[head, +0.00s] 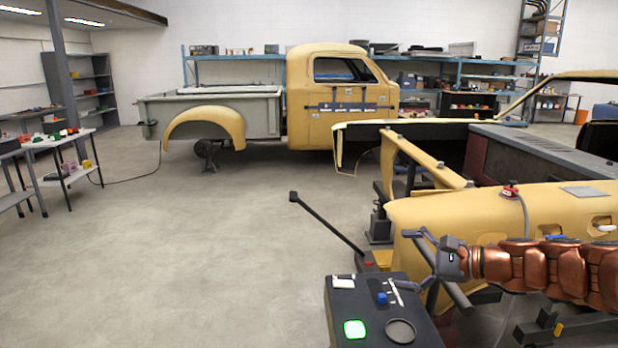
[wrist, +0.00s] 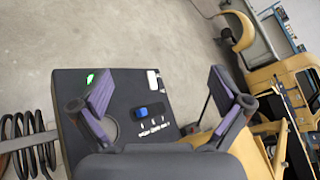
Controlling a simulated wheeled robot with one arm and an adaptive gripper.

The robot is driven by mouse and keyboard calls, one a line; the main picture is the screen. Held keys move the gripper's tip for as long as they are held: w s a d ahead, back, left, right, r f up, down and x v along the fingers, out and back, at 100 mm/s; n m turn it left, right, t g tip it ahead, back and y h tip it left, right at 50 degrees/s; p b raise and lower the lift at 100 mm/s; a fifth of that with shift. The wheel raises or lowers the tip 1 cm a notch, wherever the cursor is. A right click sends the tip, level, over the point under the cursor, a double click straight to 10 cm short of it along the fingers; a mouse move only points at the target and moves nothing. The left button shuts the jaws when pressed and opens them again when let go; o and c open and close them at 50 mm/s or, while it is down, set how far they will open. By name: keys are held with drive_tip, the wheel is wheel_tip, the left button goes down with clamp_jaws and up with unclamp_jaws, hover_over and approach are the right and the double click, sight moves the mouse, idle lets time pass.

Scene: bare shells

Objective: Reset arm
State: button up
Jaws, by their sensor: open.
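My gripper (head: 402,259) is at the end of my copper-coloured arm, which reaches in from the right edge of the head view. Its dark fingers are spread apart. In the wrist view the open gripper (wrist: 160,85) has nothing between its fingers. Behind the fingers, in the wrist view, is a dark flat top with a green light, a blue piece and a round recess. I cannot tell whether this top is part of my own body. The gripper appears apart from it.
Yellow vehicle body panels (head: 450,212) stand close behind and beside my arm. A yellow and grey pickup shell (head: 300,100) stands at the back. A table (head: 60,142) with small items is at the left. The concrete floor (head: 200,240) is clear at centre left.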

drive_tip(key=s+a+f+n+g+h, duration=0.2)
drive_tip(key=s+a+f+n+g, duration=0.25)
drive_tip(key=s, duration=0.45)
drive_tip(key=s+a+f+n+g+h, duration=0.1)
drive_tip(key=s+a+f+n+g, duration=0.15)
drive_tip(key=s+a+n, duration=0.4)
drive_tip(key=s+d+f+n+g+h, duration=0.1)
drive_tip(key=s+d+f+n+h, duration=0.1)
drive_tip(key=s, duration=0.9)
drive_tip(key=s+d+f+n+g+h+b, duration=0.1)
drive_tip(key=s+d+f+n+g+h, duration=0.1)
drive_tip(key=s+d+h, duration=0.5)
drive_tip(key=s+f+n, duration=0.1)
drive_tip(key=s+f, duration=0.1)
drive_tip(key=s, duration=0.1)
drive_tip(key=shift+s+f, duration=0.35)
drive_tip(key=shift+c, duration=0.4)
